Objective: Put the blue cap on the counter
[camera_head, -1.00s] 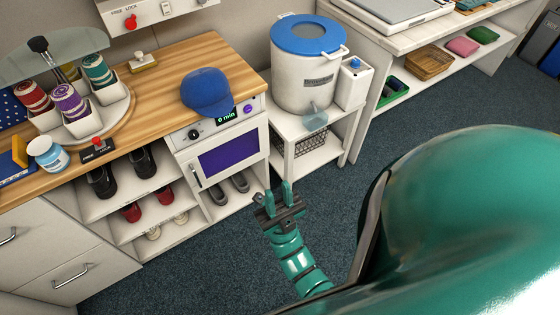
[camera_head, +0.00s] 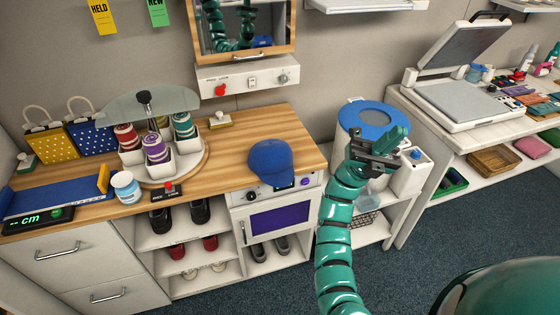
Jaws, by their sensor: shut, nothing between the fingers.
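The blue cap (camera_head: 272,160) rests on the right end of the wooden counter (camera_head: 225,155), at its front edge above the small oven-like unit. My gripper (camera_head: 388,143) is shut and empty. It is to the right of the cap, apart from it, in front of the white bin with the blue lid (camera_head: 362,112). My gripper and arm hide part of the bin and its stand.
A carousel of thread spools (camera_head: 156,150) stands left of the cap, with a white jar (camera_head: 126,186) nearby. A wall box with a red knob (camera_head: 245,77) hangs above the counter. A heat press (camera_head: 455,100) stands on the right bench. Bare wood surrounds the cap's left side.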

